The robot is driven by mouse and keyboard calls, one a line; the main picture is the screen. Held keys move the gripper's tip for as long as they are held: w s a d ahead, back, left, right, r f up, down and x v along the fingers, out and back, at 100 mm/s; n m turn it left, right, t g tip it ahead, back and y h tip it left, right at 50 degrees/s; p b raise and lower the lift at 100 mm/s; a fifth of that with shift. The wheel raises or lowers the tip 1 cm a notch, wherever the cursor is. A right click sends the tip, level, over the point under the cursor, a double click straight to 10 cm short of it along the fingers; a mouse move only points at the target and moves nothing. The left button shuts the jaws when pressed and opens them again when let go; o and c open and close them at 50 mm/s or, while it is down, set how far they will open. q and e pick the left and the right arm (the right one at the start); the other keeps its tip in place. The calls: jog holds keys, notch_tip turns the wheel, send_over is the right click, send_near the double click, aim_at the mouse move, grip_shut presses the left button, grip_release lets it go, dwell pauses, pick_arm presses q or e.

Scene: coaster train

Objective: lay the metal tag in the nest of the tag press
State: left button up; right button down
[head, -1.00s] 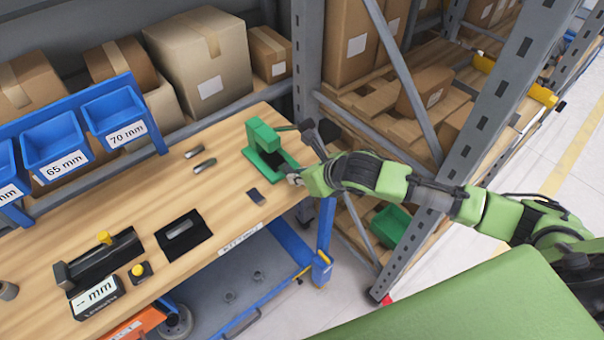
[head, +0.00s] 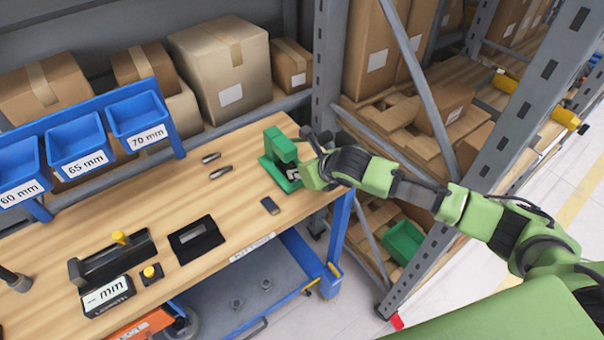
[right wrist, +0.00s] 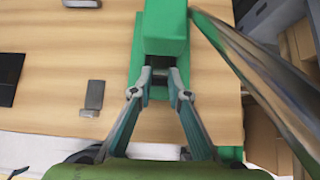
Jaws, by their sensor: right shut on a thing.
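The tag press (head: 279,147) is a green block on a green base at the right end of the workbench. My right gripper (head: 296,175) is at the front of the press, low at its opening. In the right wrist view the press (right wrist: 165,30) rises straight ahead. My right gripper (right wrist: 159,77) has its fingertips close together under the press head, shut on a small grey piece, which I take to be the metal tag (right wrist: 158,73). The fingers and press head hide most of it. I cannot tell whether it touches the nest.
A flat grey piece (head: 270,205) lies on the workbench (head: 225,215) left of the press, and two small dark parts (head: 220,172) lie farther back. A black slotted plate (head: 196,240) and a measuring device (head: 108,292) stand farther left. A shelf post (head: 326,75) rises behind the press.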

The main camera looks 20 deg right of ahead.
jog(key=c, duration=1.8)
grip_release()
jog(key=shift+c, duration=0.2)
